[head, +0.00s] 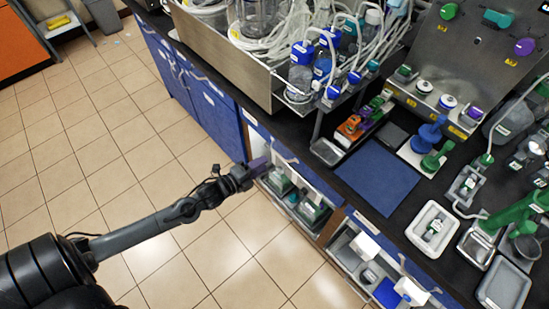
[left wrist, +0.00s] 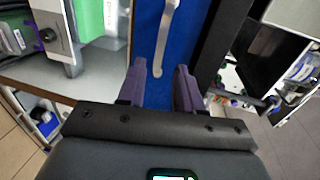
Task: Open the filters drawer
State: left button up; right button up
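My left gripper (head: 258,168) reaches in from the left to the front of the cabinet under the bench, beside the open shelves. In the left wrist view, my left gripper (left wrist: 158,88) has its two purple fingers apart with nothing clamped between them. A blue front panel (left wrist: 148,50) lies ahead, with a silver bar handle (left wrist: 167,35) on it. The handle's near end lies in line with the gap between the fingers; whether the fingers surround it I cannot tell. No filters label is readable. My right gripper is not in view.
Open shelves (head: 322,198) hold white and green boxes right of the gripper. Blue cabinet doors (head: 205,95) run to the upper left. The black benchtop above is crowded with bottles, tubing and a blue mat (head: 377,175).

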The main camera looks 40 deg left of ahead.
pick_arm(q)
jog(key=a+b+x, duration=0.1)
jog(key=x, duration=0.6)
jog(key=shift+d+b, duration=0.3)
jog(key=shift+d, duration=0.1)
jog(key=shift+c, duration=0.2)
grip_shut()
dwell(0.9)
